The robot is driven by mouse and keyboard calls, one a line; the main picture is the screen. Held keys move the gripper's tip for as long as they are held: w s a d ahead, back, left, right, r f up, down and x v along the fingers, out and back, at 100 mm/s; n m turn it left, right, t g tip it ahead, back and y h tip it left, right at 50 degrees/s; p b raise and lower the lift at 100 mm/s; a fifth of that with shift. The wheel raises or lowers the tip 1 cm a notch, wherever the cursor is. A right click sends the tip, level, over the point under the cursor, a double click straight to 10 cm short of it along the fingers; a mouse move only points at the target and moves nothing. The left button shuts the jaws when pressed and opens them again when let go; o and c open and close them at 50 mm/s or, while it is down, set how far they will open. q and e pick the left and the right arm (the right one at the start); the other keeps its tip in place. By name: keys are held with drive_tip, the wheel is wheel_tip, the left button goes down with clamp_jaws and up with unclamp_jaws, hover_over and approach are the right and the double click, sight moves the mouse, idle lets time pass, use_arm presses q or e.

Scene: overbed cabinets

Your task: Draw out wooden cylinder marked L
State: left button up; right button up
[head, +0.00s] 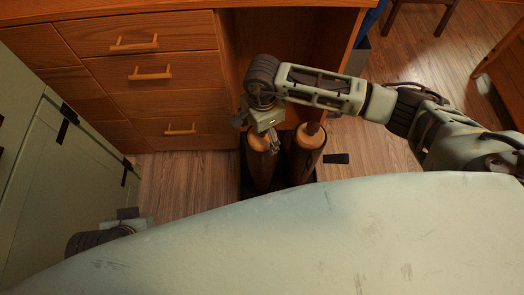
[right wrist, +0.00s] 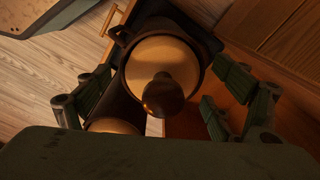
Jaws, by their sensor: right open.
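Two brown wooden cylinders with pale tops stand side by side on the floor by the desk in the head view, the left cylinder (head: 260,172) and the right cylinder (head: 304,160). I cannot read a letter L on either. My right gripper (head: 264,138) is over the top of the left one. In the right wrist view, a pale round top (right wrist: 160,55) with a dark knob (right wrist: 163,95) lies between the open, spread fingers of the gripper. A second pale top (right wrist: 112,126) is partly hidden below. Part of my left arm shows at lower left, without clear fingers.
A wooden desk with drawers (head: 160,95) stands behind the cylinders. A pale green cabinet (head: 45,160) is at the left. A dark base (head: 247,190) shows under the cylinders. Bare wood floor (head: 180,180) lies left of them.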

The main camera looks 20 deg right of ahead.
drive_tip(key=c, duration=1.8)
drive_tip(key=shift+r, duration=0.1)
